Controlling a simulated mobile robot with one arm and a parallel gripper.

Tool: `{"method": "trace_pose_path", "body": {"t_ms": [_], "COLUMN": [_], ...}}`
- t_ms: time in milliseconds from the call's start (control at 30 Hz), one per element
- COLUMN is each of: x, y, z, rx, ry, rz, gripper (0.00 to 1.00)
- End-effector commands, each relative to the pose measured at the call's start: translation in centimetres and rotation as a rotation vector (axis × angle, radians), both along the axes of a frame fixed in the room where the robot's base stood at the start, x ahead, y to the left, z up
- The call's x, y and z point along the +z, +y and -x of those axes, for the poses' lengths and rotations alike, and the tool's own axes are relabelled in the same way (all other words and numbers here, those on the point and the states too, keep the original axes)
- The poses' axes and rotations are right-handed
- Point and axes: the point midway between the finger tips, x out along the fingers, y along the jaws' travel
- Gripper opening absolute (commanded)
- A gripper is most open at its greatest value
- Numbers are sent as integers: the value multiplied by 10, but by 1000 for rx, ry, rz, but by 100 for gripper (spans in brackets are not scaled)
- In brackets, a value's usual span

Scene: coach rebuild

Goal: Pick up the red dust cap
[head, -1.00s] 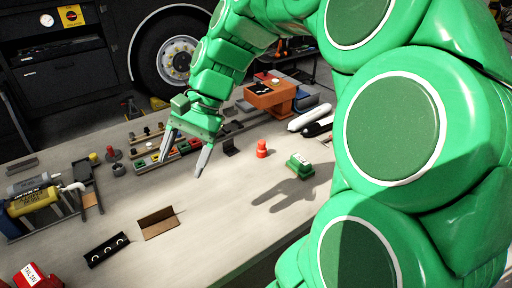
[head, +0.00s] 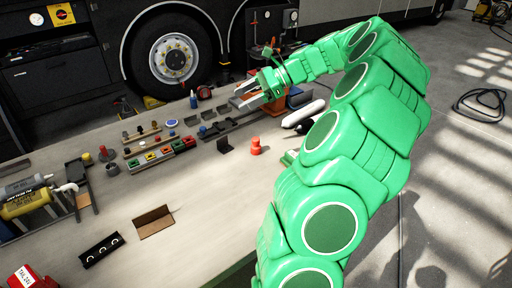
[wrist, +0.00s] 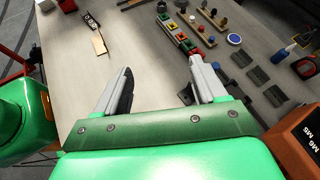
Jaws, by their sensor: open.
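A small red stepped piece (head: 256,146), which looks like the dust cap, stands upright on the grey workbench (head: 200,215), right of a black bracket. I cannot make it out in the wrist view. A rack (head: 162,155) of coloured pieces, some red, lies to its left; it also shows in the wrist view (wrist: 180,34). My gripper (head: 240,97) is open and empty above the back right of the bench, beyond the red piece and apart from it. In the wrist view its fingers (wrist: 161,66) are spread with bare bench between them.
An orange block (wrist: 296,145) is close beside my gripper at the back right. A white cylinder (head: 303,114) lies near it. Black brackets (wrist: 257,75), a blue disc (head: 171,123) and a blue bottle (head: 193,100) are at the back. The bench's front middle is mostly clear.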

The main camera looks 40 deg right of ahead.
Motion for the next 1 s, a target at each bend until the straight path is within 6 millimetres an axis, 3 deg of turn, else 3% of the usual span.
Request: {"method": "trace_pose_path", "body": {"t_ms": [200,600,667,1000], "x": [-13,-27,-31,-92], "y": [-46,-99,-103,-100], "z": [0,7,8,8], "rx": [-114,-243,-255,-249], "ry": [36,71,76,77], "rz": [-73,-153,-161,-162], "gripper": [71,71,71,71]}}
